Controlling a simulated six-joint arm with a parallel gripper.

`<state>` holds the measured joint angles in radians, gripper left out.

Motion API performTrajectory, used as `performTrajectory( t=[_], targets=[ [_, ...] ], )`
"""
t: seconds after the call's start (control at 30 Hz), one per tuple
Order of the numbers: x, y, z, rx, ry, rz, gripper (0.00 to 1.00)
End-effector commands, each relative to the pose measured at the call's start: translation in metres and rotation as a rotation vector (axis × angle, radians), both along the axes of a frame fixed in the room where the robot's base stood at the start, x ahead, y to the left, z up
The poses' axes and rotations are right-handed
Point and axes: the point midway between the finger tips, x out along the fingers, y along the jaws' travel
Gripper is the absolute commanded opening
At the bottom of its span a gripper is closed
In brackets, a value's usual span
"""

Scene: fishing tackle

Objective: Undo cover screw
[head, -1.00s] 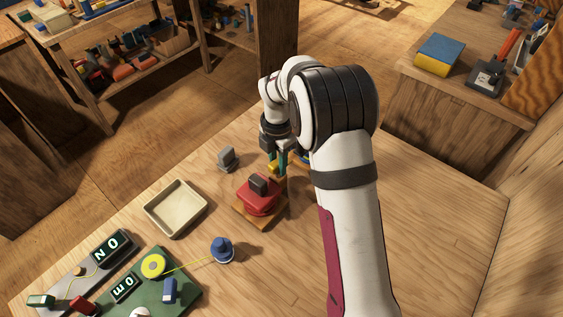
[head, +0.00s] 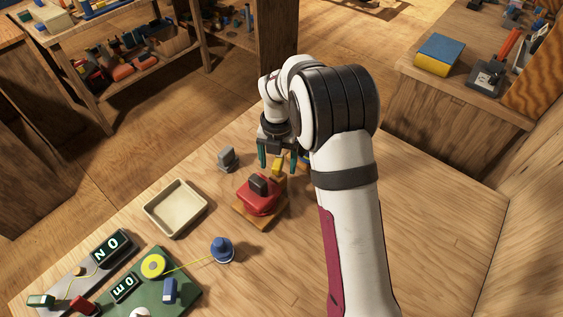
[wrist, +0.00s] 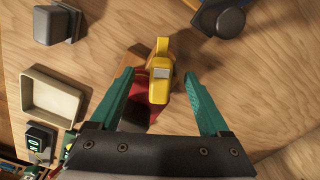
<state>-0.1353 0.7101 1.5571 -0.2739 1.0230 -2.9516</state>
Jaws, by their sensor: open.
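A red device (head: 259,195) with a dark block on top sits on a small wooden base on the table. A yellow piece (head: 277,167) stands at its far right side; I take it for the cover screw's knob, but cannot be sure. In the wrist view the yellow piece (wrist: 160,72) shows between the fingers, with the red body partly hidden behind it. My gripper (head: 279,164) is open, its green fingers apart on either side of the yellow piece, seemingly not touching it. The gripper also shows in the wrist view (wrist: 159,85).
A cream tray (head: 176,208) lies left of the red device. A grey block (head: 228,158) stands behind it, and a blue knobbed piece (head: 222,249) in front. A green board (head: 190,298) with a reel is at front left. The table's right side is clear.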

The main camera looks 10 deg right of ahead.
Motion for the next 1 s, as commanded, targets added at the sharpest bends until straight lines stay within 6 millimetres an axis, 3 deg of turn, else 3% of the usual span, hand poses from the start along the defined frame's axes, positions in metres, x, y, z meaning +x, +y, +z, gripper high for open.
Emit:
performTrajectory(
  t=[0.43,0.73,0.8,0.87,1.0],
  targets=[
    [0.0,0.001,0.061,-0.002,-0.005,-0.003,0.8],
    [0.0,0.001,0.067,-0.003,-0.003,-0.004,0.8],
    [0.0,0.001,0.067,-0.003,-0.003,-0.012,0.69],
    [0.0,0.001,0.068,-0.003,-0.003,-0.061,0.6],
    [0.0,0.0,0.071,-0.002,-0.005,-0.446,0.6]
  ],
)
